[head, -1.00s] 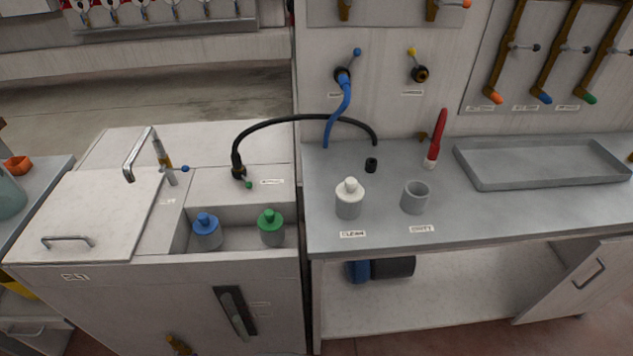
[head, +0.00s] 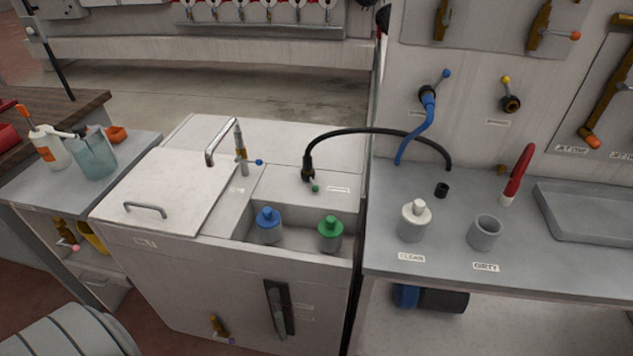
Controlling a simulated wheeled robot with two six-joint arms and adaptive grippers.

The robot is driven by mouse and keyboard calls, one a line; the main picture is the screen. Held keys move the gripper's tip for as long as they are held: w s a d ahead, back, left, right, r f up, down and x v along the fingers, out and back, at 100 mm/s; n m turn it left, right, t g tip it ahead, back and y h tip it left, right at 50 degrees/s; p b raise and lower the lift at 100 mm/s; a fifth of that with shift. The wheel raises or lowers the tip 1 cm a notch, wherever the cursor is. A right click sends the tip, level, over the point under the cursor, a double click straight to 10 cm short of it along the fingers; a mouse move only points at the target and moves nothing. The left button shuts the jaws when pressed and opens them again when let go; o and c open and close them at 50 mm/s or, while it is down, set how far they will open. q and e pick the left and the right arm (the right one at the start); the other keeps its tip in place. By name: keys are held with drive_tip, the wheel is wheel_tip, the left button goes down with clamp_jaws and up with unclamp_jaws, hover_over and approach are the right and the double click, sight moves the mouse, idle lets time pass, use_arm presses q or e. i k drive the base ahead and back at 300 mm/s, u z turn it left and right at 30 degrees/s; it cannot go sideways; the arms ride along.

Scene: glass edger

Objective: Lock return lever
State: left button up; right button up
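A dark upright lever (head: 279,310) sits in a black recessed plate on the front of the white tank cabinet (head: 180,280). Small labels beside it are too blurred to read, so I cannot confirm it is the return lever or tell its lock state. A brass valve (head: 216,325) with a small purple-blue knob is lower left on the same front. A faucet valve with a blue knob (head: 258,162) and a hose fitting with a green knob (head: 315,188) are on top.
A blue-capped bottle (head: 268,226) and a green-capped bottle (head: 330,234) stand in the cabinet's recess. The grey bench (head: 390,250) at right holds a white-topped container (head: 414,221) and a grey cup (head: 484,233). A side table (head: 30,190) stands left.

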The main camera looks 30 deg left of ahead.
sight(306, 177)
drive_tip(key=k, duration=1.35)
drive_tip(key=u, duration=0.65)
drive_tip(key=i, duration=1.55)
drive_tip(key=z, duration=0.4)
